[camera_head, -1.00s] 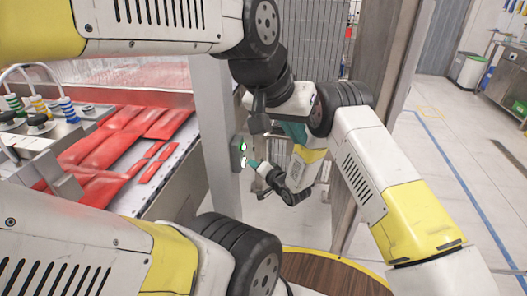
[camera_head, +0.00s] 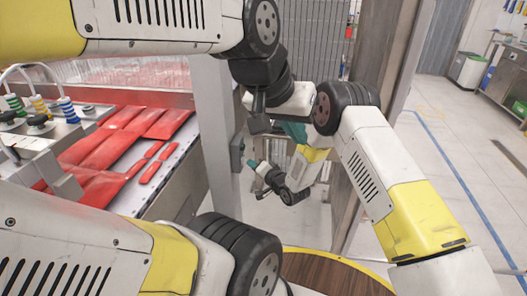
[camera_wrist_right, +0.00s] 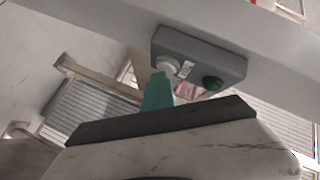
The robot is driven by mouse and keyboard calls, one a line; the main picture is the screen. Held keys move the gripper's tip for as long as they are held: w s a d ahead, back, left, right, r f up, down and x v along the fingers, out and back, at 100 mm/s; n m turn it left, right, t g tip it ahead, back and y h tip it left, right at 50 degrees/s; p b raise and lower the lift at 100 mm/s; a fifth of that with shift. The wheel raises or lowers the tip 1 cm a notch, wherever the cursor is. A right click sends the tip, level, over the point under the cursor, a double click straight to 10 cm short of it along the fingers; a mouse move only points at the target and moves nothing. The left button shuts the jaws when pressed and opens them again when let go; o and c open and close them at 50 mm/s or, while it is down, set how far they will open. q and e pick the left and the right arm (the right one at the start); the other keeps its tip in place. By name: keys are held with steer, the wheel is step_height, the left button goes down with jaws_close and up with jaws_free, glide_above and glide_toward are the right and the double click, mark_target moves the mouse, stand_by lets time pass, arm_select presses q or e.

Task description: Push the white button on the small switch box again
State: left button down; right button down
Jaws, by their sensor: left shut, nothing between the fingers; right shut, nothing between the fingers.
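The small grey switch box (camera_head: 237,153) is fixed to the grey post. In the right wrist view, the box (camera_wrist_right: 200,55) carries a white button (camera_wrist_right: 167,63) and a dark green button (camera_wrist_right: 212,83), with a small label between them. My right gripper (camera_head: 253,164) is shut and empty, its teal tips beside the box's button side. In the right wrist view, the teal fingertips (camera_wrist_right: 162,78) appear just below the white button and point at it; whether they touch cannot be told. My left gripper (camera_head: 294,131) is shut and empty, partly hidden behind arm links.
The grey post (camera_head: 212,110) stands close to both grippers. Red packs (camera_head: 112,150) lie on a surface at the left, beside a machine with coloured fittings (camera_head: 40,107). A brown panel (camera_head: 368,110) stands on the right. Open floor (camera_head: 440,150) lies beyond it.

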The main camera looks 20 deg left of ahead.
steer(key=w+d, duration=0.1)
steer(key=d, duration=0.5)
steer(key=shift+w, duration=0.2)
stand_by(0.6)
